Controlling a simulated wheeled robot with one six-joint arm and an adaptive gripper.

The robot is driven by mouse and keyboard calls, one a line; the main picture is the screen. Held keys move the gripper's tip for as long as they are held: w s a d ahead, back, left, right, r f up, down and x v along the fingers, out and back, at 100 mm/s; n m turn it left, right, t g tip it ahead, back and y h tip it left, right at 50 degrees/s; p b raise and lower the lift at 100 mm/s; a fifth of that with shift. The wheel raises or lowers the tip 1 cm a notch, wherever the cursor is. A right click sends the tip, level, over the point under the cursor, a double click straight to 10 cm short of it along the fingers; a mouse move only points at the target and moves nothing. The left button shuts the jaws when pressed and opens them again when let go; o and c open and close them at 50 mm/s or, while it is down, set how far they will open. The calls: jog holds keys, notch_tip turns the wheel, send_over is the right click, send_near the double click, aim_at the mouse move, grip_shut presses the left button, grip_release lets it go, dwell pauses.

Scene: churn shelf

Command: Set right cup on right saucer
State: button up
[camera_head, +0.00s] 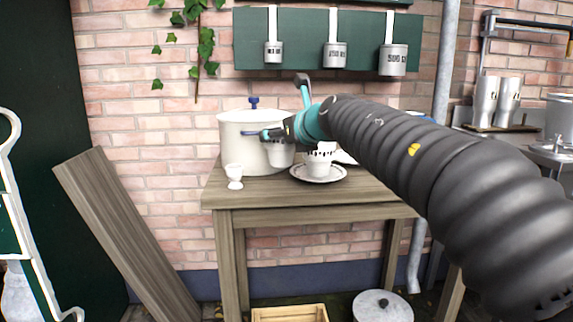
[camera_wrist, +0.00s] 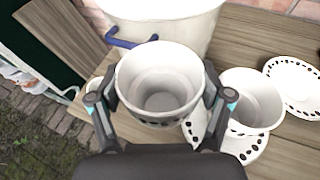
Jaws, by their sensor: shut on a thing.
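My gripper (camera_wrist: 160,98) is shut on a white cup (camera_wrist: 158,70) with dark marks near its base. The cup is upright, its empty inside facing the wrist camera. In the head view the held cup (camera_head: 280,155) hangs in front of the pot, left of the saucers, partly hidden by my gripper (camera_head: 284,134). A second white cup (camera_wrist: 250,98) stands on a dotted saucer (camera_wrist: 250,148); in the head view this cup (camera_head: 319,168) is right of the held one. A right-hand saucer (camera_wrist: 292,85) is bare in the wrist view and mostly hidden in the head view.
A large white pot (camera_head: 240,130) with blue handles stands behind the held cup. A small white egg cup (camera_head: 234,172) stands at the left of the wooden table (camera_head: 300,195). My arm covers the table's right side in the head view.

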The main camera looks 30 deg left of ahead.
aim_at(286, 155)
jog(key=shift+s+a+f, duration=0.15)
jog(key=shift+f, duration=0.6)
jog(key=shift+f+b, duration=1.15)
jog(key=shift+f, duration=0.6)
jog(key=shift+f, duration=0.15)
jog(key=o, duration=1.2)
jog(key=shift+c, duration=0.2)
jog(key=shift+r, duration=0.2)
jog(key=v, duration=1.2)
